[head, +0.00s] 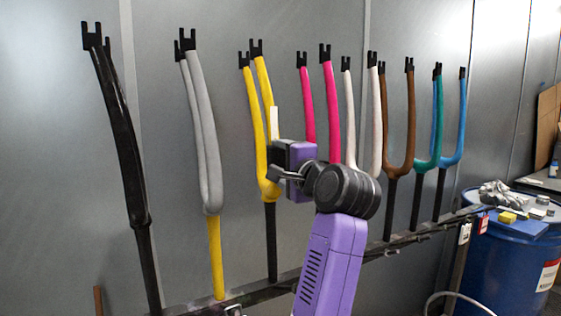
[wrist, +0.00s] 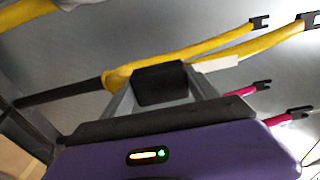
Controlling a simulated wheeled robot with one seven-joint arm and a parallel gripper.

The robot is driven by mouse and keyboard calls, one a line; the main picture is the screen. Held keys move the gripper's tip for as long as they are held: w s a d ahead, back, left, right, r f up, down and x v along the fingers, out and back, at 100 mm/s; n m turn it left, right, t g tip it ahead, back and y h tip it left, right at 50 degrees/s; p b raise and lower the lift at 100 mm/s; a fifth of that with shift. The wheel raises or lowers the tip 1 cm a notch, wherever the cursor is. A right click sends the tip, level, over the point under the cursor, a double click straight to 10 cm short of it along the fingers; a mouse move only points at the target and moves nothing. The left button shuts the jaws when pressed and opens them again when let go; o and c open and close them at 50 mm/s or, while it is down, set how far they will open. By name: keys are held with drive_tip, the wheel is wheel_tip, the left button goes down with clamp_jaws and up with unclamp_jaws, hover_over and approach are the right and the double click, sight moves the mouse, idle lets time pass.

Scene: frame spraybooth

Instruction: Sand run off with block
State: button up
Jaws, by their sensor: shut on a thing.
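A yellow fork (head: 255,115) stands upright on the rack, its legs up and a dark stem below. It also shows in the wrist view (wrist: 195,50), lying across the upper part. My gripper (wrist: 162,92) is shut on a dark block (wrist: 162,82), right in front of the yellow fork near where its legs join. I cannot tell whether the block touches the paint. In the head view my wrist hides part of the fork's right leg. A white strip (head: 274,122) shows beside that leg and in the wrist view (wrist: 214,63). I cannot make out a paint run.
Black (head: 120,140), grey (head: 203,120), pink (head: 327,105), white (head: 350,115), brown (head: 408,120), teal (head: 436,120) and blue (head: 461,120) forks share the rail (head: 400,243). A blue drum (head: 510,270) at right bears a yellow block (head: 507,217) and a crumpled cloth (head: 497,195).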

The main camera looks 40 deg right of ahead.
drive_tip(key=shift+f, duration=0.3)
drive_tip(key=shift+r+p+v, duration=0.15)
drive_tip(key=shift+p+v, duration=0.15)
drive_tip(key=shift+v, duration=1.15)
drive_tip(key=shift+r+p+v, duration=0.1)
drive_tip(key=shift+p+v, duration=0.2)
drive_tip(key=shift+v, duration=1.15)
drive_tip(key=shift+s, duration=0.1)
drive_tip(key=v, duration=0.2)
drive_tip(key=shift+s+a+r, duration=0.1)
drive_tip(key=shift+s+a, duration=0.05)
drive_tip(key=shift+s, duration=0.25)
